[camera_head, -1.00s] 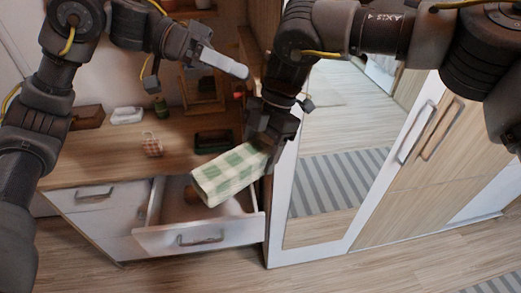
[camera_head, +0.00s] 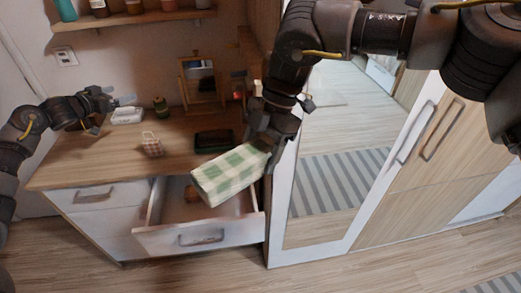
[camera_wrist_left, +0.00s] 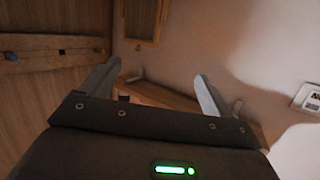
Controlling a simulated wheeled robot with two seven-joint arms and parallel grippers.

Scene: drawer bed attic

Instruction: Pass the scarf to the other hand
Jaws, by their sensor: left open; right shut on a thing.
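The scarf (camera_head: 229,174) is a folded green and white checked bundle in the head view. My right gripper (camera_head: 264,150) is shut on its right end and holds it tilted over the open drawer (camera_head: 199,236). My left gripper (camera_head: 126,100) is at the left, over the back left part of the dresser top, away from the scarf. In the left wrist view its two fingers (camera_wrist_left: 158,90) are spread apart with nothing between them. The scarf is not in the left wrist view.
A mirrored wardrobe (camera_head: 420,165) stands at the right. A wall shelf (camera_head: 135,17) is above.

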